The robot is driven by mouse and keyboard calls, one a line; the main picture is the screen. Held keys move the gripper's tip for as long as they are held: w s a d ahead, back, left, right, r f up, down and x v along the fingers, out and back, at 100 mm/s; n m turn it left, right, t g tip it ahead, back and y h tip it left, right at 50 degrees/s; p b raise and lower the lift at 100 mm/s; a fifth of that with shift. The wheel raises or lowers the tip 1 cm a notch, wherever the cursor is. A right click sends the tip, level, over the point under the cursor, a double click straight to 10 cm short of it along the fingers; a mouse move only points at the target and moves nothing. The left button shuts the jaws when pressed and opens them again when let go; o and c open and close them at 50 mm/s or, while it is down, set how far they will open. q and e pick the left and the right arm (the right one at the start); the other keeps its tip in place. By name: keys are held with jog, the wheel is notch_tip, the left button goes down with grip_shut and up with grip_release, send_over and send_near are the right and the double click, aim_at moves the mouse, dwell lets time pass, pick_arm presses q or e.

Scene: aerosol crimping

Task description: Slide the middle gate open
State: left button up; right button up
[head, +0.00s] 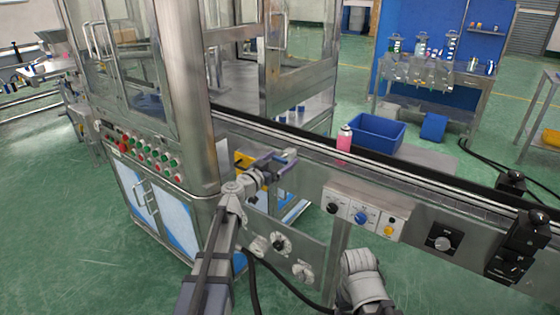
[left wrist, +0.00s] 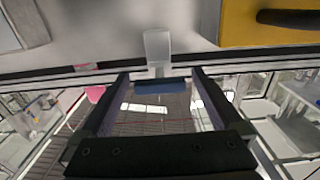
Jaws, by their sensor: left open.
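My left gripper (head: 282,161) is at the near edge of the conveyor, beside the steel cabinet. In the left wrist view my gripper (left wrist: 160,78) is open, with its two fingers well apart. A pale upright tab (left wrist: 157,46) with a dark blue bar below it lies between the fingertips; I see no finger closed on it. It may be the middle gate's handle, but I cannot tell for sure. In the head view the gripper hides most of this spot. My right gripper is out of view.
A pink bottle with a white cap (head: 344,143) stands on the conveyor (head: 420,181), right of the gripper. A yellow block (head: 243,160) is just left of the gripper. A control panel (head: 362,213) is on the conveyor's front. A blue bin (head: 376,133) stands behind.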

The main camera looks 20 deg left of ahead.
pick_arm(q)
jog(key=shift+c, duration=0.2)
grip_shut()
dwell(0.6)
